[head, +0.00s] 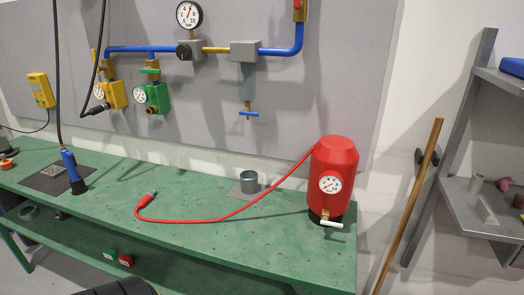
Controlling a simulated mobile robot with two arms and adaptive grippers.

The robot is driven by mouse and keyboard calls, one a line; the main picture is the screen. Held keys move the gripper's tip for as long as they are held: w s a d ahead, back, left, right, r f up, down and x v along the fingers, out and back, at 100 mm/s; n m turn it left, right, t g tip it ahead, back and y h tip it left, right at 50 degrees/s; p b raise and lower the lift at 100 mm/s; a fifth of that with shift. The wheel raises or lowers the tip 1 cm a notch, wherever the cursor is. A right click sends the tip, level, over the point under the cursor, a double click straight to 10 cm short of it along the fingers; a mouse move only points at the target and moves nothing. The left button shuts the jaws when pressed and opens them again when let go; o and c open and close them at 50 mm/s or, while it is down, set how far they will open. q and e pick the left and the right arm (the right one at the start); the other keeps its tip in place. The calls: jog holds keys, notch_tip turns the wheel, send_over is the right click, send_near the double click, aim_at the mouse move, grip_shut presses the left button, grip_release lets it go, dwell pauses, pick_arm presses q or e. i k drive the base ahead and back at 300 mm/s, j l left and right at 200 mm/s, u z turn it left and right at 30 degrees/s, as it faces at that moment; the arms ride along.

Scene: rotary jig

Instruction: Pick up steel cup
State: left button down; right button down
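The steel cup (249,182) is a small grey metal cylinder. It stands upright toward the back of the green workbench (185,205), on a small grey square plate (236,190). It is left of the red tank, and nothing touches it from above. Neither of my grippers shows in the head view, so their state is hidden.
A red tank (333,165) with a gauge stands right of the cup. Its red hose (190,220) curves in front of the cup. A blue-handled tool (71,172) stands at left. Pipes and gauges hang on the back panel (210,90). A wooden pole (410,205) leans at right.

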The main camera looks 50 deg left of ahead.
aim_at(249, 178)
jog(key=u, duration=1.6)
